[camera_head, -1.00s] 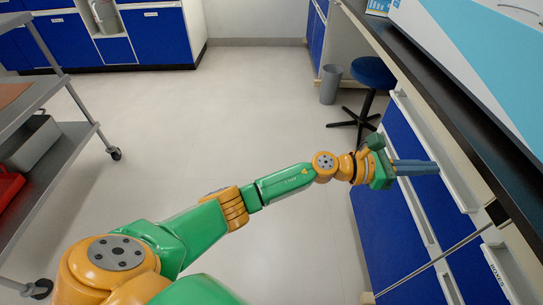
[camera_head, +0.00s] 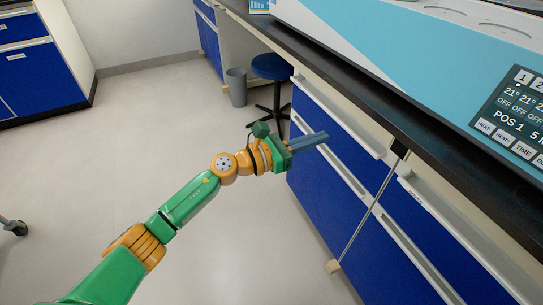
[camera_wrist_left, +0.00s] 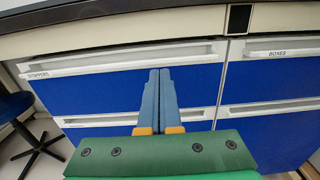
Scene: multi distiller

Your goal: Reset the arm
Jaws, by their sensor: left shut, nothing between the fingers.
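My left arm, green and orange, reaches from the lower left of the head view toward the blue drawers. My left gripper (camera_head: 322,138) is shut and empty, with its blue-grey fingers pressed together. In the left wrist view its fingers (camera_wrist_left: 160,74) point at the front of a blue drawer (camera_wrist_left: 105,92) labelled STOPPERS. I cannot tell how large the gap to the drawer front is. My right gripper is not in view.
The dark counter (camera_head: 370,100) runs along the right and carries a large white and light-blue machine (camera_head: 420,75) with a display. A blue stool (camera_head: 272,68) and a grey bin (camera_head: 236,87) stand beyond the gripper. Open floor (camera_head: 150,130) lies left of the arm.

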